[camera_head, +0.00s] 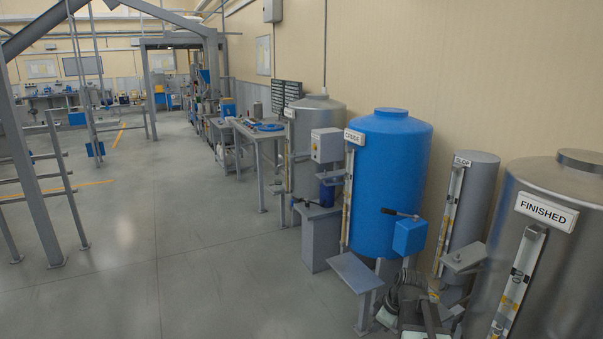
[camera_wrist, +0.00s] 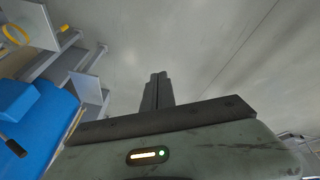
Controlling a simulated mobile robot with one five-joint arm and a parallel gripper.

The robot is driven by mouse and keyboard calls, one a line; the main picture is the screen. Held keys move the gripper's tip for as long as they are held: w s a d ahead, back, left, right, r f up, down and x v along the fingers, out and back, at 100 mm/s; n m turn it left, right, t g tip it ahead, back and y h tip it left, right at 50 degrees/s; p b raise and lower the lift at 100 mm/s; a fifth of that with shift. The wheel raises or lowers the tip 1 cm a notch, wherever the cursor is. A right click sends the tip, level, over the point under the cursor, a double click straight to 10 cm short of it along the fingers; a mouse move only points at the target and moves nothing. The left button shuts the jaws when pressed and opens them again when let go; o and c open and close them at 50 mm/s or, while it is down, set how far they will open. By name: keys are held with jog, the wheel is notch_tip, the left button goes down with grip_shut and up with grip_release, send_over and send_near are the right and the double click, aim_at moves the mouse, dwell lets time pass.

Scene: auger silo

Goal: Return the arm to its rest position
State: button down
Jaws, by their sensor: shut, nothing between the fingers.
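My gripper (camera_wrist: 157,78) shows in the wrist view, with its two dark fingers together and nothing between them. It points out over bare grey floor and touches nothing that I can see. The green-grey wrist housing below it bears a small lit indicator. I cannot make out my gripper with certainty in the head view, so the pose of the whole arm is unclear.
A blue tank (camera_head: 387,185) stands by the right wall, with a blue box (camera_head: 409,237) and lever on its front; it also shows in the wrist view (camera_wrist: 50,130). A steel FINISHED tank (camera_head: 555,250) is at right. Open floor (camera_head: 190,220) lies left.

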jog(key=s+a+m+g+p, duration=0.1)
jog(key=s+a, duration=0.1)
jog(key=a, duration=0.5)
jog(key=s+a+g, duration=0.1)
jog(key=s+a, duration=0.2)
jog(key=a, duration=0.4)
jog(key=s+d+m+g+h, duration=0.1)
jog(key=s+d+m+h, duration=0.1)
jog(key=s+m, duration=0.3)
jog(key=m, duration=0.4)
jog(key=shift+s+g, duration=0.35)
jog(key=shift+g, duration=0.05)
jog(key=shift+d, duration=0.15)
